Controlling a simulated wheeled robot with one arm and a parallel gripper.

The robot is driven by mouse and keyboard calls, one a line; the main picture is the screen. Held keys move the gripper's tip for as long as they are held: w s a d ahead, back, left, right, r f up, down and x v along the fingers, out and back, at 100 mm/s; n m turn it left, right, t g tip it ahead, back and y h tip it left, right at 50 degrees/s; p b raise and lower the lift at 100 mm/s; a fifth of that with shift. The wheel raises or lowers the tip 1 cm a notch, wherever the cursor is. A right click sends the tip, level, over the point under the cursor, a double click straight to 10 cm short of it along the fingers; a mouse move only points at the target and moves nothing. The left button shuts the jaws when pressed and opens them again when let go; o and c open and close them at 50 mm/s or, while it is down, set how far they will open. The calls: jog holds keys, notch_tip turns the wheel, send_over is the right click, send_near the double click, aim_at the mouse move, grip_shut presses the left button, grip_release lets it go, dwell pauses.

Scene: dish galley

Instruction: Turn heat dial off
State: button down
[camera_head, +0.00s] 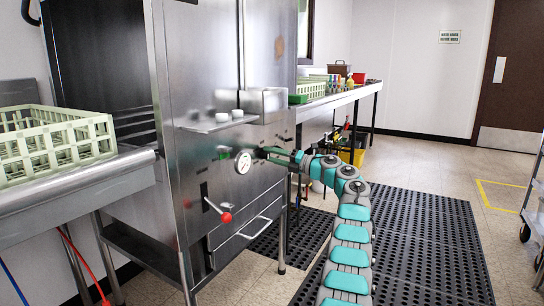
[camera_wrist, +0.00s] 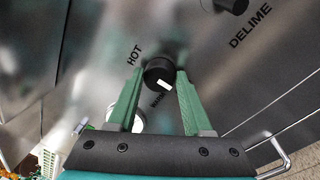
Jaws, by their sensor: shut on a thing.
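The heat dial (camera_wrist: 157,72) is a round black knob with a white pointer mark, on the steel machine front in the wrist view. The word HOT stands at its upper left, and a smaller, partly hidden word lies below it. The white mark is on the knob's lower part, toward the lower right. My gripper (camera_wrist: 162,80) has its green fingers on either side of the knob, shut on it. In the head view my gripper (camera_head: 264,152) reaches the machine's front panel just right of the gauge, and the dial is hidden there.
A white round gauge (camera_head: 243,161) sits close beside my gripper. A red-knobbed lever (camera_head: 226,217) sticks out below. Another black knob (camera_wrist: 232,4) labelled DELIME is at the wrist view's top. A green dish rack (camera_head: 55,142) stands on the left counter. Black floor mats (camera_head: 430,235) are clear.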

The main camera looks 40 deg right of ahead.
jog(key=shift+a, duration=0.1)
dwell(0.5)
jog(key=shift+c, duration=1.6)
grip_release()
jog(key=shift+s+d+f+b, duration=0.3)
jog(key=shift+s+b, duration=0.1)
jog(key=shift+b, duration=0.1)
jog(key=b+v, duration=0.2)
jog(key=v, duration=0.4)
jog(key=shift+s, duration=0.35)
jog(key=shift+d+r, duration=0.15)
jog(key=shift+r, duration=0.05)
